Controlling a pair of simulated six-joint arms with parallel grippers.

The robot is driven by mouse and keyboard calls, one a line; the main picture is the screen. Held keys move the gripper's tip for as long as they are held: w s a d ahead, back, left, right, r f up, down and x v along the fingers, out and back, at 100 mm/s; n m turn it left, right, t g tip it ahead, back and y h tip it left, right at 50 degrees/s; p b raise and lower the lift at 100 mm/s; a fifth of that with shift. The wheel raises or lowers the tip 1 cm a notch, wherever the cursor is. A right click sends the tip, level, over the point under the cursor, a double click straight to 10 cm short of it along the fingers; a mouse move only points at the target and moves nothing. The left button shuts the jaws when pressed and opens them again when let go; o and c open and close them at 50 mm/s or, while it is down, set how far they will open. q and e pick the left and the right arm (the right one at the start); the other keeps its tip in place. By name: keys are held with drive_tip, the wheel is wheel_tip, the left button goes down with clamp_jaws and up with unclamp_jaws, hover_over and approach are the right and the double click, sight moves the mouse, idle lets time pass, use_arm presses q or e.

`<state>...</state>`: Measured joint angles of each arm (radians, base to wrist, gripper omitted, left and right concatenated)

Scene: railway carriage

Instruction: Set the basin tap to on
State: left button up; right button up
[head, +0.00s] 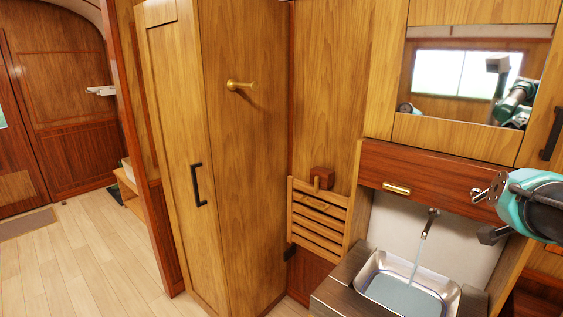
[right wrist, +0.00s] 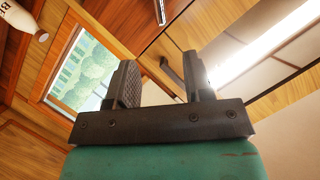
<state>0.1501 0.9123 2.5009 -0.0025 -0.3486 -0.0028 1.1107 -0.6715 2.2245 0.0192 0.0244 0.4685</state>
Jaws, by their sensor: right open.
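The metal basin (head: 448,289) is set in a counter at the lower right of the head view. The tap (head: 431,222) comes out of the pale panel behind it. A thin, pale stream runs down from the spout into the bluish water in the basin. My right arm comes in from the right edge, with its teal wrist above and to the right of the tap, apart from it. In the right wrist view my right gripper (right wrist: 160,78) is open, with nothing between its two dark fingers. My left gripper is not in view.
A mirror (head: 464,73) above the basin reflects a window and part of my arm. A red-brown drawer front (head: 440,181) with a brass pull is above the tap. A slatted wooden rack (head: 318,216) and a tall cupboard (head: 181,130) stand left.

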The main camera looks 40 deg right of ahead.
drive_tip(key=shift+v, duration=1.25)
drive_tip(key=shift+f, duration=0.1)
